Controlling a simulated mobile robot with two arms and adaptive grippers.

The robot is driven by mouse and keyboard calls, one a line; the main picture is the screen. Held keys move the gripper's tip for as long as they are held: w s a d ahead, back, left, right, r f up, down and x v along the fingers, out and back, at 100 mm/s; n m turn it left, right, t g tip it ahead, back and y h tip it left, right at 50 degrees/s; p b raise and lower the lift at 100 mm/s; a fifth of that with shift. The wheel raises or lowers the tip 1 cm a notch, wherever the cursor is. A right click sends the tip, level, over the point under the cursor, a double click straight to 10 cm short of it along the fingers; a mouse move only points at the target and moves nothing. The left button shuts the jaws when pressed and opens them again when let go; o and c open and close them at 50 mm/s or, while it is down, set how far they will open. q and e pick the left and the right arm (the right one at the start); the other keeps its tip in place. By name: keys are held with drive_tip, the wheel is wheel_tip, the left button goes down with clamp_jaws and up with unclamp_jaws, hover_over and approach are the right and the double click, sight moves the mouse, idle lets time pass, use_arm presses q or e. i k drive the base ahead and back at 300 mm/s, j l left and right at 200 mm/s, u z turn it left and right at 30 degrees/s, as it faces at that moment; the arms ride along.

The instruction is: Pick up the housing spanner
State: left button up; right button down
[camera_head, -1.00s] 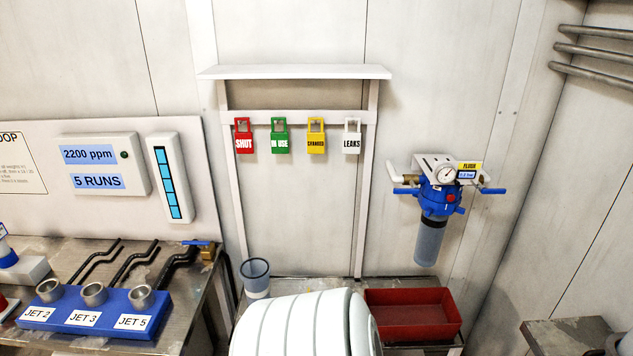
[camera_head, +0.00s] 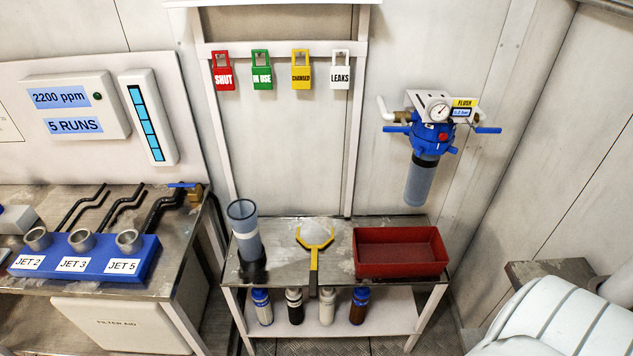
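The housing spanner (camera_head: 314,250) appears to be the yellow tool with a forked, open head. It lies on the metal-topped table (camera_head: 335,225) in the middle. Its head points toward the wall and its handle runs to the table's front edge. It lies between a grey-blue cylinder (camera_head: 244,235) and a red tray (camera_head: 402,265), apart from both. Neither of my grippers shows.
At left is a bench with a blue jet block (camera_head: 90,262). A blue filter housing (camera_head: 426,150) hangs on the wall at right. Four coloured tags (camera_head: 301,70) hang above the table.

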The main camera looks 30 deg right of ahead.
sight(314, 274)
drive_tip(key=z, duration=1.05)
